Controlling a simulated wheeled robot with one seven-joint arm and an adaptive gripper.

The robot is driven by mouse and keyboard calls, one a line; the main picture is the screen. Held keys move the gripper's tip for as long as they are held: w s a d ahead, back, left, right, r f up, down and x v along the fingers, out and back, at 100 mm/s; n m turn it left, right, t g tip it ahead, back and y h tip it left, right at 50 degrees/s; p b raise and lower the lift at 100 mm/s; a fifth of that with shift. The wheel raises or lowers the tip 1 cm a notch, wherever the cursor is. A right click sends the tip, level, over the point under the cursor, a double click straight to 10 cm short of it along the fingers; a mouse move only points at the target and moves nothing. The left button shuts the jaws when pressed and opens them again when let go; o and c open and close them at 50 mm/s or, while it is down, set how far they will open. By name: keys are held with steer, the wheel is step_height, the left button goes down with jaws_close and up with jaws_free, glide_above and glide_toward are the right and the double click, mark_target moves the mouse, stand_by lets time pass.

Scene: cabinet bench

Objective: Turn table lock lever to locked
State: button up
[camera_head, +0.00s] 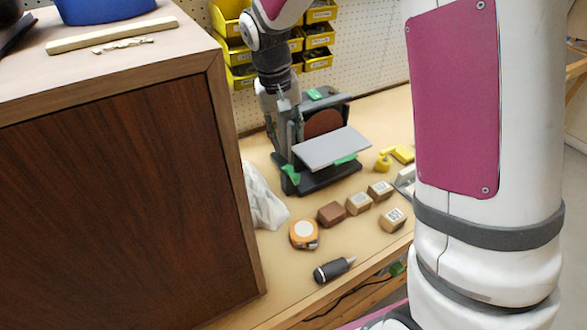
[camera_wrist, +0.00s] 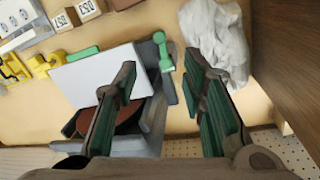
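The disc sander has a grey tilting table (camera_head: 332,148), a brown disc (camera_head: 322,122) and a dark base. A green lever (camera_head: 291,174) sits at the table's left side; I take it as the lock lever. In the wrist view this lever (camera_wrist: 165,58) shows beside the pale table (camera_wrist: 95,75), within the gap between my fingertips in the picture. My gripper (camera_wrist: 160,66) is open and empty, with green-padded fingers apart. In the head view my gripper (camera_head: 283,112) is at the sander's left side. Whether a finger touches the sander cannot be told.
A crumpled white bag (camera_head: 262,200) lies left of the sander, beside the wooden cabinet (camera_head: 120,190). Yellow bins (camera_head: 319,40) hang on the pegboard behind.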

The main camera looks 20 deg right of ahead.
mark_target(296, 175)
steer(key=f, duration=0.4)
steer(key=d+f, duration=0.1)
steer(key=f, duration=0.3)
steer(key=d+f+p, duration=0.1)
steer(key=f, duration=0.3)
steer(key=shift+s+f, duration=0.15)
steer(key=shift+f, duration=0.2)
steer(key=shift+c, duration=0.6)
jaws_close()
